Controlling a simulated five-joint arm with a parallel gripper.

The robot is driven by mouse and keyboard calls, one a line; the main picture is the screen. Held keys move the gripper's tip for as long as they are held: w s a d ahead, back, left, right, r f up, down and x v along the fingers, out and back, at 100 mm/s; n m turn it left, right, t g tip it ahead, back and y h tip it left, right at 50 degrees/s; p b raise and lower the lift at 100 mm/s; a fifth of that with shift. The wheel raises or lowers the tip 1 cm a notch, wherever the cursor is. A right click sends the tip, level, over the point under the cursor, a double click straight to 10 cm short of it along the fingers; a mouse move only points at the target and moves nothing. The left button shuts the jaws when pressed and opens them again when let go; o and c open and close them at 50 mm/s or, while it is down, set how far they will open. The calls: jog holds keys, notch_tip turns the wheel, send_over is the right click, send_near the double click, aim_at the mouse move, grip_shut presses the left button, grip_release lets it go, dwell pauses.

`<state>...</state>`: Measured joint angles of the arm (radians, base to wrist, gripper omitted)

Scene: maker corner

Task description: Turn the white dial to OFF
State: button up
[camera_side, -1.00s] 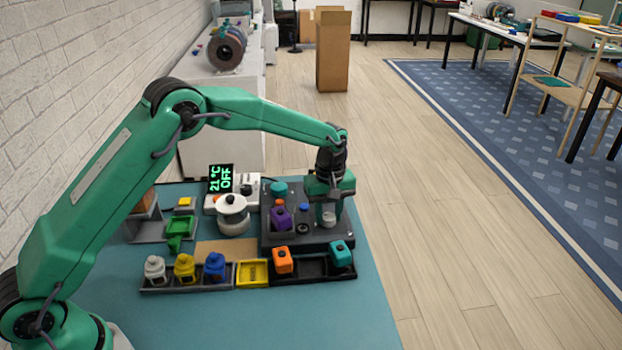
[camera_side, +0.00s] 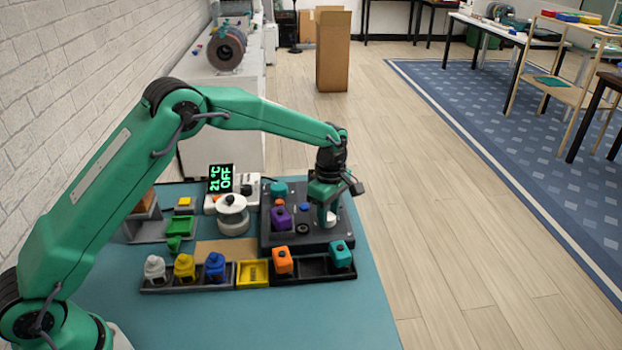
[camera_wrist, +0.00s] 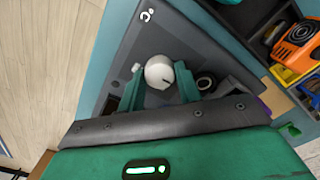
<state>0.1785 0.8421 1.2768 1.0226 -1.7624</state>
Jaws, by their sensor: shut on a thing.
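The white dial (camera_wrist: 160,72) is a round knob with a dark pointer line, set on a dark grey panel (camera_wrist: 145,45). In the side view the dial (camera_side: 330,218) shows below my gripper (camera_side: 325,208), partly hidden by it. In the wrist view my gripper (camera_wrist: 158,92) has one green finger on each side of the dial and is shut on it. The pointer line runs toward the lower right in the wrist view.
A purple block (camera_side: 281,218), a blue button and a dark ring stand on the panel left of the dial. A tray (camera_side: 315,277) with an orange block (camera_side: 282,260) and a teal block (camera_side: 341,253) lies in front. A white pot (camera_side: 232,214) stands to the left.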

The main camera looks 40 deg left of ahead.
aim_at(329, 216)
jog(key=shift+r, duration=0.15)
jog(key=o, duration=1)
jog(key=shift+r, duration=3.85)
